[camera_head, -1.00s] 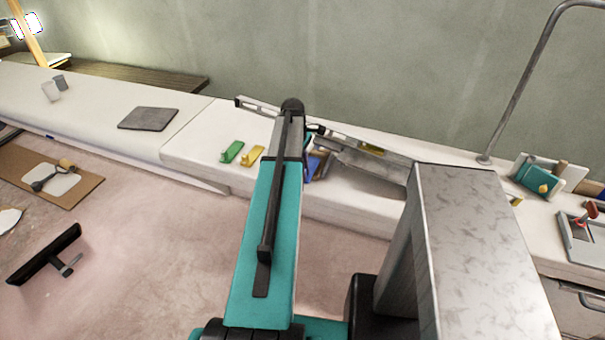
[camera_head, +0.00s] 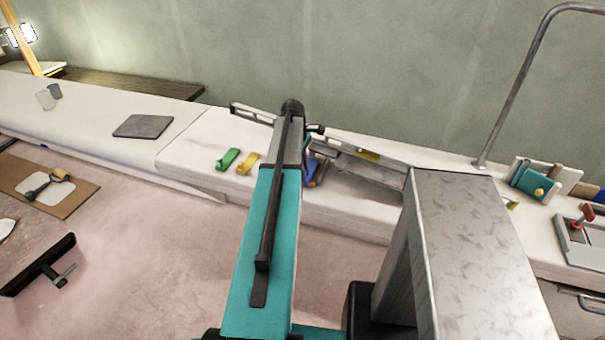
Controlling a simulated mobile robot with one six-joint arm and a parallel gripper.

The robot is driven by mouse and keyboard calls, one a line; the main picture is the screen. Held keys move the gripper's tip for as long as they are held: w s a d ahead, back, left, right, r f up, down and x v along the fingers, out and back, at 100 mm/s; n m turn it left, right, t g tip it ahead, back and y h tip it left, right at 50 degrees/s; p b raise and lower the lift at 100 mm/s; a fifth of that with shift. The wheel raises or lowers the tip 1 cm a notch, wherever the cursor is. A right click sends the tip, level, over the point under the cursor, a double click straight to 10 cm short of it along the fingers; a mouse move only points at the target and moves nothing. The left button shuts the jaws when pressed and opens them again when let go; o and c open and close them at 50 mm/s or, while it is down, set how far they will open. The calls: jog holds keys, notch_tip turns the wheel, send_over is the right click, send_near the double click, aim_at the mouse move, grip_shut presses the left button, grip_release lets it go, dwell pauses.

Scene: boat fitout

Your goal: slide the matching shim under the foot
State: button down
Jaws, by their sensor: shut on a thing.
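A green shim (camera_head: 228,159) and a yellow shim (camera_head: 248,163) lie side by side on the white bench, left of my arm. A blue piece (camera_head: 311,167) shows just right of my arm, partly covered by it; I cannot tell if it rests on the bench or is held. A brownish upright piece stands close beside it. A long metal beam or level (camera_head: 345,150) with a yellow patch (camera_head: 368,155) runs behind my arm. My gripper is hidden behind my forearm and wrist. The foot cannot be made out clearly.
A bent metal pole (camera_head: 503,108) rises at right, near a teal item (camera_head: 530,178) and a grey tray with a red-handled tool (camera_head: 580,222).

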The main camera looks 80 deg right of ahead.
jog(key=shift+s+d, duration=0.15)
jog(key=shift+d, duration=0.55)
jog(key=shift+d, duration=0.1)
jog(key=c, duration=1.5)
grip_release()
jog(key=shift+c, duration=0.2)
jog(key=shift+r, duration=0.1)
notch_tip(320, 180, up, 13)
jog(key=w+b, duration=0.2)
jog(key=shift+d+r, duration=0.15)
jog(key=shift+r, duration=0.05)
